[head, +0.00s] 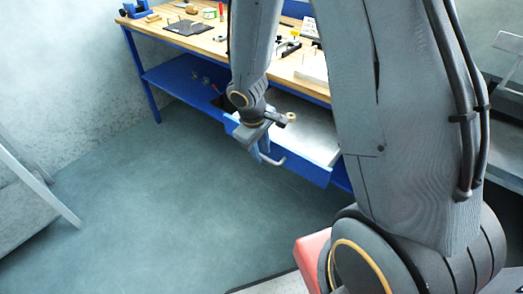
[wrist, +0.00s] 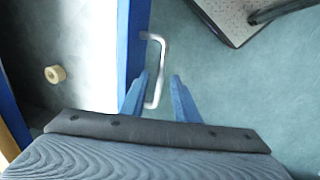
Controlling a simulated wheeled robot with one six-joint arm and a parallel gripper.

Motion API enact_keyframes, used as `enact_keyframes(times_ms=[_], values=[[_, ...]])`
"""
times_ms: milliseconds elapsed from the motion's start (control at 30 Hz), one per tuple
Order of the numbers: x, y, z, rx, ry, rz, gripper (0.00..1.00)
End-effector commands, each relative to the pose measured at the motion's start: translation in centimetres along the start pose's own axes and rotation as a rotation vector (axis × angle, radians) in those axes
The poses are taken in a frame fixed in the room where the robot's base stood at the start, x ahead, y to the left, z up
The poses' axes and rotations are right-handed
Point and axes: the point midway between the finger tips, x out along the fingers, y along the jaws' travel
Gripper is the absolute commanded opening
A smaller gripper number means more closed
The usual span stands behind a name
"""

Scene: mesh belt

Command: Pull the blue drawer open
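The blue drawer (head: 312,168) under the workbench stands pulled out, with its pale interior showing in the head view. Its blue front (wrist: 134,45) runs down the left of centre in the wrist view. The silver U-shaped handle (wrist: 161,65) sticks out from that front, and part of it shows in the head view (head: 274,162). My gripper (wrist: 160,90) is at the handle, its two blue fingers apart, one on each side of the bar. Gaps show between the fingers and the bar. My gripper (head: 262,150) also shows in the head view, in front of the drawer.
A tan roll (wrist: 55,74) lies inside the drawer. The workbench's wooden top (head: 205,40) holds tools and small items above. Open floor (head: 170,200) lies in front of the bench. A pale-topped base with a dark edge (wrist: 230,15) is at the wrist view's upper right.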

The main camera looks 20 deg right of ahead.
Motion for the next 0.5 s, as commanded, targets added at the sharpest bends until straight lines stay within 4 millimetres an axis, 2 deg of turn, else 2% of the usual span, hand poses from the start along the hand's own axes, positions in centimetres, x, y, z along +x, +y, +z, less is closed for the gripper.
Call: enact_keyframes(times_ms=[267, 367, 500], values=[[-0.2, 0.1, 0.0, 0.002, 0.001, 0.000, 0.28], [-1.1, 0.1, -0.1, 0.002, 0.003, 0.002, 0.28], [-3.2, 0.1, -0.1, 0.002, 0.004, 0.002, 0.28]])
